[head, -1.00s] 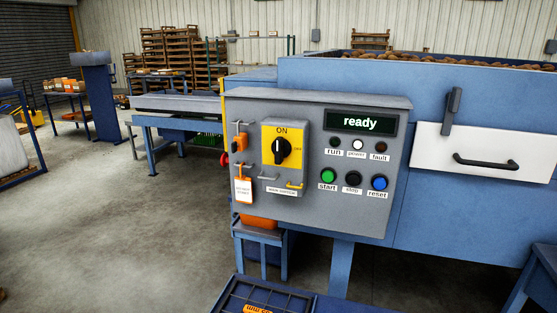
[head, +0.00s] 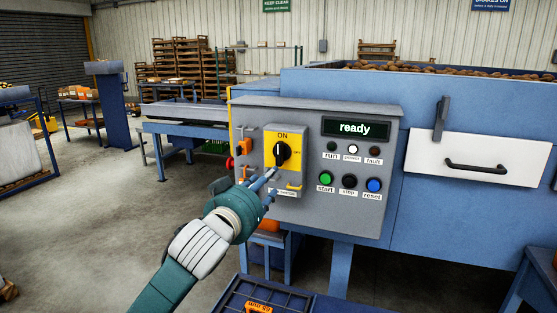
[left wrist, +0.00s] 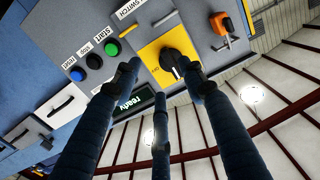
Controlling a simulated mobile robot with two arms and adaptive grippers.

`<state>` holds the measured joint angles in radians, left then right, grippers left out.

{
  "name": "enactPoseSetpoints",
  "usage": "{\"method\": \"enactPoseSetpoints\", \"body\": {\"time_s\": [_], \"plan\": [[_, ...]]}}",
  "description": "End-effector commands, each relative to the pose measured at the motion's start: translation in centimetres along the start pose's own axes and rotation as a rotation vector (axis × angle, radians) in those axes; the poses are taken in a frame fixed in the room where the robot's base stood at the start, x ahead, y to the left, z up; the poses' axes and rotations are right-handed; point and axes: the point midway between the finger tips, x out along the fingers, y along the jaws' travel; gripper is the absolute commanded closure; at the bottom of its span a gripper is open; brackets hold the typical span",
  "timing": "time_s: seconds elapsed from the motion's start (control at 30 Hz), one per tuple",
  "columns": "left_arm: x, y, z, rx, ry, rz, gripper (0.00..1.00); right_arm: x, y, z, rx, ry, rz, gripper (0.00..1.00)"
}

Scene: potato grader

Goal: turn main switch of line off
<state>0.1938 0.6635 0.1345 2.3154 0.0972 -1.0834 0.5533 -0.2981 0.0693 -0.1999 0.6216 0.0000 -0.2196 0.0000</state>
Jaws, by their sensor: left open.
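The main switch is a black rotary knob (head: 282,153) on a yellow plate (head: 294,140) marked ON at the top and OFF at the right. Its pointer stands upright, toward ON. The switch sits on the left part of the grey control panel (head: 354,222). My left gripper (head: 271,176) is open and empty, just below and in front of the knob. In the left wrist view the knob (left wrist: 173,62) shows between the spread fingers of my left gripper (left wrist: 165,85); I cannot tell if any finger touches it. My right gripper is in no view.
The panel has a display (head: 357,128) reading "ready", with start (head: 326,179), stop (head: 349,181) and reset (head: 374,185) buttons. An orange padlock (head: 243,146) hangs left of the switch. A white drawer front (head: 478,153) with a black handle is at the right.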

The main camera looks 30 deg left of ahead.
Motion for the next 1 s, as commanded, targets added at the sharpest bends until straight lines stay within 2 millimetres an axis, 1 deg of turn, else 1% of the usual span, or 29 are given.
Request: {"method": "enactPoseSetpoints", "body": {"time_s": [0.03, 0.1, 0.17, 0.27, 0.5, 0.6, 0.7, 0.83, 1.0], "plan": [[-0.4, 0.0, -1.5, -0.003, 0.027, 0.001, 0.58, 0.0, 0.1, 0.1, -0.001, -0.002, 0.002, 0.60], [-0.5, -0.1, -2.5, -0.010, 0.045, 0.002, 0.58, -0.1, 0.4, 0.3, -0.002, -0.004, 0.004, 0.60], [-0.2, -0.1, -2.9, -0.012, 0.051, 0.001, 0.58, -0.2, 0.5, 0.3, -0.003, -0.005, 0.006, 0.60], [0.9, -0.1, -3.0, -0.012, 0.049, 0.000, 0.58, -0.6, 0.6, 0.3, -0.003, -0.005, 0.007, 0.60], [5.6, -0.1, -3.3, -0.011, 0.049, 0.000, 0.58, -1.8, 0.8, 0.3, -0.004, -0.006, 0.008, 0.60], [7.3, -0.1, -3.2, -0.011, 0.047, 0.001, 0.58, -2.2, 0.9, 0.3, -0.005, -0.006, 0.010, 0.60], [8.6, -0.1, -3.2, -0.011, 0.048, 0.001, 0.58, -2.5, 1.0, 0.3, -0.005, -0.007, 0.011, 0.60], [9.7, -0.1, -3.2, -0.010, 0.049, 0.001, 0.58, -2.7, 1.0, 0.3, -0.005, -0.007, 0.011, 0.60], [10.1, -0.1, -3.1, -0.009, 0.048, 0.002, 0.58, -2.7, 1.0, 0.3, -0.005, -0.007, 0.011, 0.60]]}}
